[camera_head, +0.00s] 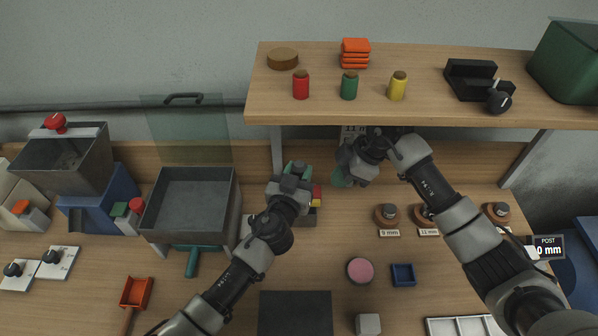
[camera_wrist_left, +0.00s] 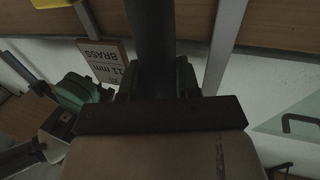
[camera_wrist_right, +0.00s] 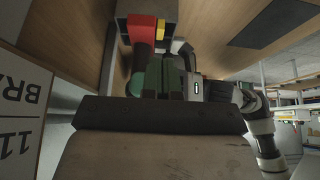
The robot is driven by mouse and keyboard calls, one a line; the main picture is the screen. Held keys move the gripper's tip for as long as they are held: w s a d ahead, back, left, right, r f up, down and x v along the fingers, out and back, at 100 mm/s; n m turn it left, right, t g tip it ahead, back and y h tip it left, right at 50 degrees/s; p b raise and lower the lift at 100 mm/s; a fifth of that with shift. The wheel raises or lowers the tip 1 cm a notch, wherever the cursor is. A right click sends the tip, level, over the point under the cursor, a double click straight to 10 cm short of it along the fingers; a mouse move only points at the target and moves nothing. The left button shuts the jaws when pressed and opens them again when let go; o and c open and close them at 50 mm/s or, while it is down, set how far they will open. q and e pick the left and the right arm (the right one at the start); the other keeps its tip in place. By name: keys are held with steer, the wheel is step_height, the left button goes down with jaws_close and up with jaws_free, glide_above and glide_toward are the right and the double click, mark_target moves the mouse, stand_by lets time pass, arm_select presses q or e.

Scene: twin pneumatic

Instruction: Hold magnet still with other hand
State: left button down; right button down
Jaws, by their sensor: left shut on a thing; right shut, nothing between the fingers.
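My left gripper (camera_head: 297,168) is at the middle of the table, below the shelf. In the left wrist view its green fingers (camera_wrist_left: 165,80) are shut around a dark rod-like piece (camera_wrist_left: 150,35); I cannot tell whether this is the magnet. A block with red and yellow parts (camera_head: 316,196) stands just beside it, partly hidden by the gripper; the red part (camera_wrist_right: 142,28) also shows in the right wrist view. My right gripper (camera_head: 342,178) is to the right of that block, apart from it. Its green fingers (camera_wrist_right: 158,78) are shut and empty.
A sign reading 11 mm BRASS (camera_wrist_left: 103,62) stands at the back. The wooden shelf (camera_head: 420,110) overhangs the grippers. A grey bin (camera_head: 190,200) is at the left; several labelled round pieces (camera_head: 387,215) are at the right. A pink disc (camera_head: 360,270) and blue tray (camera_head: 404,275) lie in front.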

arm_select(q)
steer(key=shift+f, duration=0.1)
stand_by(0.3)
arm_select(e)
steer(key=s+d+f+n+t+y, duration=0.1)
steer(key=s+f+n+t+y, duration=0.1)
steer(key=s, duration=0.3)
steer(key=s+d+f+n+t+y, duration=0.1)
steer(key=s+f+n+t+y, duration=0.1)
steer(key=s+f+n+y, duration=0.1)
steer(key=s+d+f+n+t+y, duration=0.1)
steer(key=s+n+y, duration=0.3)
steer(key=s, duration=0.4)
steer(key=shift+d+f+t+y, duration=0.15)
steer(key=shift+f+t+y, duration=0.55)
steer(key=shift+f+y, duration=0.1)
steer(key=s+d+t+h, duration=0.1)
steer(key=d+t, duration=0.1)
steer(key=s+d+f+t+h, duration=0.1)
steer(key=s+d+t, duration=0.1)
steer(key=d, duration=0.1)
steer(key=s+d+f+t+h, duration=0.1)
steer(key=s+d+t, duration=0.1)
steer(key=d, duration=0.1)
steer(key=shift+s+h, duration=0.15)
steer(key=shift+h, duration=0.15)
